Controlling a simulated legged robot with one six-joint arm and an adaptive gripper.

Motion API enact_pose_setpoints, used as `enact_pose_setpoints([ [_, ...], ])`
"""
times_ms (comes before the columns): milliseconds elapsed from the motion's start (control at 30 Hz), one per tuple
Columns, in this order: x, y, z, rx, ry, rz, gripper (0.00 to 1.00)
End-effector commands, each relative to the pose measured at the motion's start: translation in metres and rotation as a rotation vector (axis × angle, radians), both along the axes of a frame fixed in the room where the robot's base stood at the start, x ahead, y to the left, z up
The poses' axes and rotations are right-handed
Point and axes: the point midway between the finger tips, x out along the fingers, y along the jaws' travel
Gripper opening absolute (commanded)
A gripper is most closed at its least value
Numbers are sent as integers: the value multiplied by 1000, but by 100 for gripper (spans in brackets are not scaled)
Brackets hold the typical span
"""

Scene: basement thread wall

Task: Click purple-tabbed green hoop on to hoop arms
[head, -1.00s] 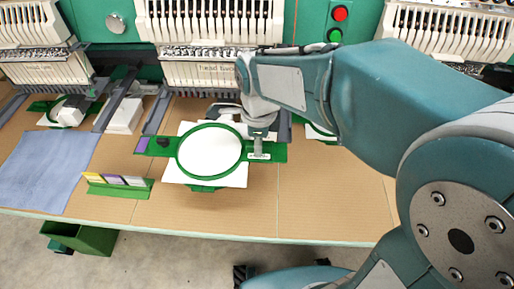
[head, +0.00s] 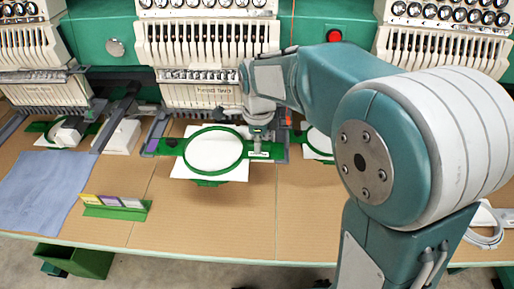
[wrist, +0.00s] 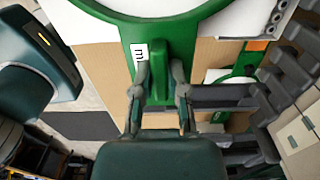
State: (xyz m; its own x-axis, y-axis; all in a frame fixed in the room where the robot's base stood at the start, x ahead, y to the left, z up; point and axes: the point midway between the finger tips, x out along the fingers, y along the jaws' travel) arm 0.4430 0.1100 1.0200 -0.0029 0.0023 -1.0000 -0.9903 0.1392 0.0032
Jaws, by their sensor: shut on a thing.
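The purple-tabbed green hoop (head: 187,159) holds white fabric (head: 214,151) and lies level below the middle machine head. Its purple tab (head: 151,146) is at its left end, at the front end of the left grey hoop arm (head: 159,126). The right grey hoop arm (head: 282,135) is beside the hoop's right end. I cannot tell whether either end is seated. My gripper (head: 258,147) is shut on the hoop's right bracket. The wrist view shows both fingers (wrist: 160,92) around the green bracket (wrist: 160,60), beside a white label (wrist: 140,58).
Other hooped work lies at the left (head: 66,132) and right (head: 320,142) stations. A blue cloth (head: 45,180) and a green card holder (head: 117,208) lie on the cardboard-coloured table (head: 200,220). A green bin (head: 75,260) is below.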

Motion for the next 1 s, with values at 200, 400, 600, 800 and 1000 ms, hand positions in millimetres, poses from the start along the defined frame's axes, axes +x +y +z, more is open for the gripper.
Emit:
enact_pose_setpoints([
  [200, 0, 0, -4, 1, -1, 0, 0],
  [400, 0, 0, -4, 0, 0, 1, 0],
  [600, 0, -1, -5, -1, 0, 1, 0],
  [800, 0, -1, -4, -1, 0, 1, 59],
  [1000, 0, -1, -4, 0, 0, 0, 59],
])
